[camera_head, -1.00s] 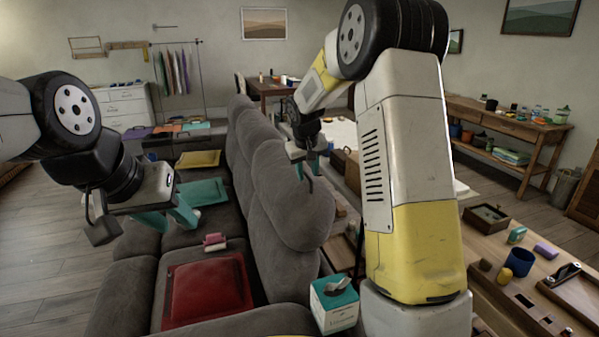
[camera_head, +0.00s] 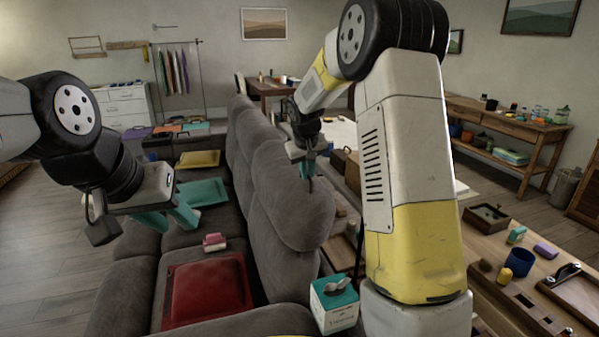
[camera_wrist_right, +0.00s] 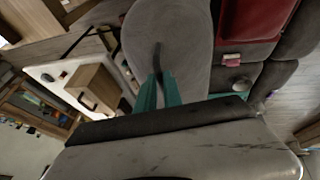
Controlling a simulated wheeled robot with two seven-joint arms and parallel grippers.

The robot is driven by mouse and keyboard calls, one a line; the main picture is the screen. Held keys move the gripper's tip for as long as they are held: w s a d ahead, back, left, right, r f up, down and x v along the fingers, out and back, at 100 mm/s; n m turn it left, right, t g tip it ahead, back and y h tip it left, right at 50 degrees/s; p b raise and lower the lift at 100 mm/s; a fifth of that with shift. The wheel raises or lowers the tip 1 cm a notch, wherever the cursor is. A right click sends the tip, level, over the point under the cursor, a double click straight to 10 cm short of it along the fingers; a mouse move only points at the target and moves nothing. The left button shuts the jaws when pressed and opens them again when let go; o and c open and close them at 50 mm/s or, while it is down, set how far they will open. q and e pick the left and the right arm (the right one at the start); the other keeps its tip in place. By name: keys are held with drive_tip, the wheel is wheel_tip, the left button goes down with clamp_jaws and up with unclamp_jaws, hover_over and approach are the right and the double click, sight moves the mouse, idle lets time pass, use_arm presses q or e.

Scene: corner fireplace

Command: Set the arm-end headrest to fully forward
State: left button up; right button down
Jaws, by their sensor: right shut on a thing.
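The nearest grey headrest (camera_head: 288,205) stands at the top of the sofa back, at the near arm end. In the right wrist view it is the pale grey pad (camera_wrist_right: 185,40). A narrow dark tab (camera_wrist_right: 158,60) shows against it. My right gripper (camera_head: 309,170) is at the headrest's right, rear side. Its teal fingers (camera_wrist_right: 160,88) are shut on the tab. How far the headrest is tilted is hard to judge. My left gripper (camera_head: 168,216) is open and empty above the sofa seat.
A tissue box (camera_head: 335,303) stands near my right arm. A cluttered wooden table (camera_head: 500,262) lies to the right.

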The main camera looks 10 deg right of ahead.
drive_tip(key=shift+a, duration=0.1)
idle(0.7)
drive_tip(key=shift+s+a+r, duration=0.1)
drive_tip(key=shift+a, duration=0.45)
drive_tip(key=a+h, duration=0.1)
drive_tip(key=a, duration=0.2)
drive_tip(key=s+a+h, duration=0.1)
drive_tip(key=a, duration=0.1)
drive_tip(key=a+n+t+h, duration=0.1)
drive_tip(key=a, duration=0.2)
drive_tip(key=shift+s+a, duration=0.3)
drive_tip(key=shift+s, duration=0.05)
drive_tip(key=s+a+f+h, duration=0.2)
drive_tip(key=a+f+h, duration=0.1)
drive_tip(key=a, duration=0.6)
drive_tip(key=shift+a+f+n+t, duration=0.3)
drive_tip(key=shift+a+f+t, duration=0.1)
drive_tip(key=shift+s, duration=0.1)
drive_tip(key=c, duration=1.5)
unclamp_jaws()
drive_tip(key=shift+a+f, duration=0.1)
drive_tip(key=shift+a, duration=0.05)
drive_tip(key=shift+r, duration=0.2)
